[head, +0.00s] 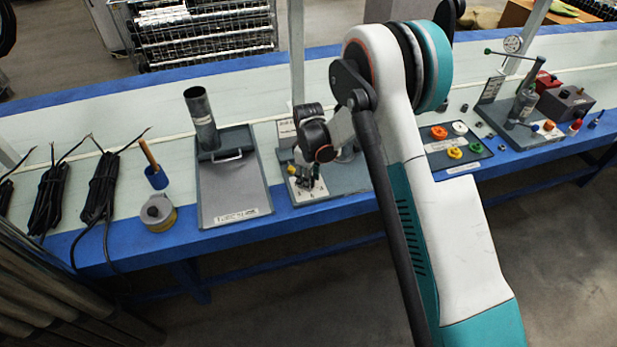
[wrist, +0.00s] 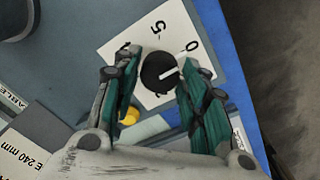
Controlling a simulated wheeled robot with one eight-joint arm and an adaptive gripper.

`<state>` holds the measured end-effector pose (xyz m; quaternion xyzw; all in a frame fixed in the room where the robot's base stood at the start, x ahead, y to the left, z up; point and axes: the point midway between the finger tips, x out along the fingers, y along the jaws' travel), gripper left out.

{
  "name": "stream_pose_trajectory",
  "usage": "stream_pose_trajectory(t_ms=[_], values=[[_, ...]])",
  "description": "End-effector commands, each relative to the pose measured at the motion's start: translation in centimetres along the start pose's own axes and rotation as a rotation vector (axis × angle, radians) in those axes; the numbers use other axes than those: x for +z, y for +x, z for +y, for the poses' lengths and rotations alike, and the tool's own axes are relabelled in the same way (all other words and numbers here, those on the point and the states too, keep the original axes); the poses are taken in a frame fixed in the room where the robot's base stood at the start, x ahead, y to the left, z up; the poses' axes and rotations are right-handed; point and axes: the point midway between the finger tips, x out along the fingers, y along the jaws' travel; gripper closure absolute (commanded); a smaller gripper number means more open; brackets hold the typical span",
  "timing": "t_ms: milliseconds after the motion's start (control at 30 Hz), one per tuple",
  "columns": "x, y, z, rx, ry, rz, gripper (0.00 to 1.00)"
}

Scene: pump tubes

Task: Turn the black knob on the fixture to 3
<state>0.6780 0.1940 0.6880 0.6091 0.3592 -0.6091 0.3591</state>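The black knob (wrist: 158,74) is in the wrist view, on a white dial plate (wrist: 120,30) with printed numbers around it. A 0 and a 5 are readable; other marks are partly covered. The knob's white pointer line points to the right in the picture, just below the 0. My gripper (wrist: 157,82) is open, its two green-padded fingers on either side of the knob. I cannot tell whether they touch it.
A yellow part (wrist: 130,116) lies near the left finger in the wrist view. In the head view, a grey tray with a dark cylinder (head: 202,118) stands left of the fixture. A board with coloured rings (head: 455,152) lies to the right. The blue table edge (head: 250,224) is close in front.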

Motion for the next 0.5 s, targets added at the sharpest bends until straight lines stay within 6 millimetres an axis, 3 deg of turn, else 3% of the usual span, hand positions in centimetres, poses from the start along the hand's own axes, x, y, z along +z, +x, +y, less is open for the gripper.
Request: stream_pose_trajectory(t_ms=[33, 100, 500], values=[[0.0, -0.01, 0.0, 0.0, 0.0, 0.0, 0.8], [0.0, -0.01, 0.0, 0.0, 0.0, 0.0, 0.91], [0.01, 0.01, -0.01, 0.0, 0.049, 0.0, 0.91]])
